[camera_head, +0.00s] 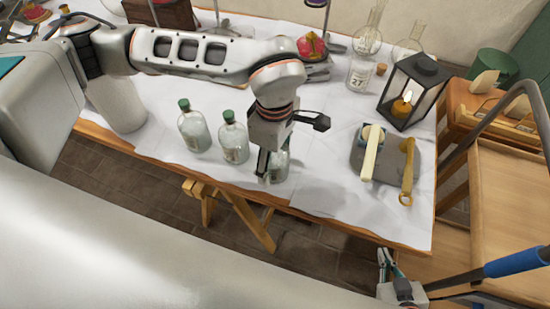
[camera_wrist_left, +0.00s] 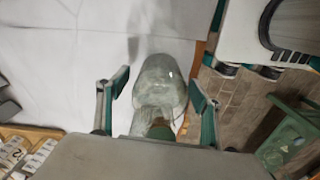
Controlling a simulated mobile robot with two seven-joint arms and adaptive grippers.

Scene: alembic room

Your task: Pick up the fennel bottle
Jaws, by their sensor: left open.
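Three clear glass bottles stand near the table's front edge: a left bottle (camera_head: 194,130), a middle bottle (camera_head: 233,143) and a third bottle (camera_head: 279,168) at the right. The left and middle ones show green stoppers and small labels; I cannot read which is fennel. My left gripper (camera_head: 266,163) points down at the third bottle and partly hides it. In the left wrist view this bottle (camera_wrist_left: 160,85) lies between the open fingers (camera_wrist_left: 160,98), with gaps at both sides; its green stopper is nearest the palm. My right gripper (camera_head: 390,263) is low at the right, away from the bottles.
A grey tray (camera_head: 386,181) with a white-handled tool and a brass tool lies right of the gripper. Behind it stand a lantern (camera_head: 414,91) with a lit candle and a flask (camera_head: 360,75) marked 27. A white canister (camera_head: 122,108) stands at the left.

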